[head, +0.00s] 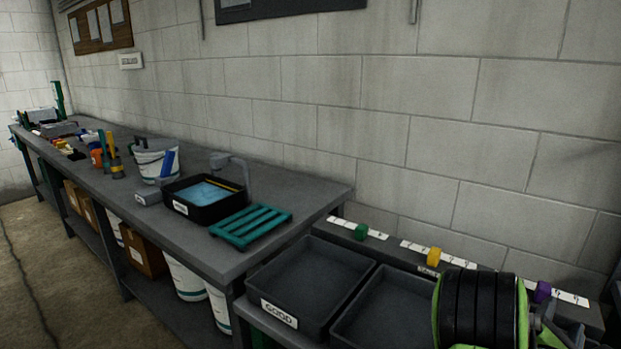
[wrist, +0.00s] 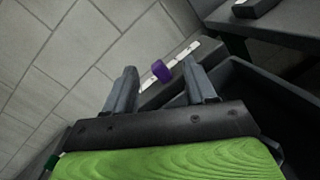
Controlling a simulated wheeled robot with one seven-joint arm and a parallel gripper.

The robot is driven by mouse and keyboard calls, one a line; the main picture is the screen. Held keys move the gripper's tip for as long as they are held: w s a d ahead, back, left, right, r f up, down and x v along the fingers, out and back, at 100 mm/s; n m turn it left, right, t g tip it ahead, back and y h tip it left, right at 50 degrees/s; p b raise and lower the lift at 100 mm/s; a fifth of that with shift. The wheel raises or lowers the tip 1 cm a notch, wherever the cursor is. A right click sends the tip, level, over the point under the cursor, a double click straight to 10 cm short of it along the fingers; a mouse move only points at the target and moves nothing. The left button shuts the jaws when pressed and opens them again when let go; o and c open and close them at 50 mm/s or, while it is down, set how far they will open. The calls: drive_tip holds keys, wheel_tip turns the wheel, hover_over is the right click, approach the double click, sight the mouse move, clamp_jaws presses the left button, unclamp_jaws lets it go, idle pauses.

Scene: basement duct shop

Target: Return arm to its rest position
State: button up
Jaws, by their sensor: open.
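My gripper (wrist: 158,78) is open in the wrist view, its two grey fingers spread with nothing held between them. A purple block (wrist: 160,71) shows in the gap, beyond the fingertips, on a white marked strip. In the head view my green and black arm fills the lower right corner, in front of the right-hand tray. The purple block (head: 543,291) shows there just right of the arm, on the ledge along the wall. My arm hides part of the ledge and tray.
A black tray labelled GOOD (head: 279,313) and a second dark tray (head: 345,331) stand side by side. Yellow (head: 433,257) and green (head: 361,232) blocks sit on the ledge. The workbench (head: 290,178) at left holds a blue-filled basin (head: 190,217), a teal rack (head: 250,226) and a bucket (head: 150,165).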

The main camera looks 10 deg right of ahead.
drive_tip(key=w+a+m+g+y, duration=0.1)
drive_tip(key=a+m+g+y, duration=0.1)
drive_tip(key=a+m+y, duration=1.3)
drive_tip(key=s+a+m, duration=0.1)
drive_tip(key=s+a, duration=0.2)
drive_tip(key=a, duration=0.5)
drive_tip(key=s+a+m+g, duration=0.1)
drive_tip(key=s+a, duration=0.2)
drive_tip(key=a, duration=0.5)
drive_tip(key=s+a+m, duration=0.1)
drive_tip(key=s+a, duration=0.2)
drive_tip(key=a, duration=0.5)
wheel_tip(320, 180, up, 18)
drive_tip(key=s+y+p, duration=0.1)
drive_tip(key=p, duration=1.6)
drive_tip(key=shift+s+a+f+g, duration=0.25)
drive_tip(key=shift+a+g, duration=0.05)
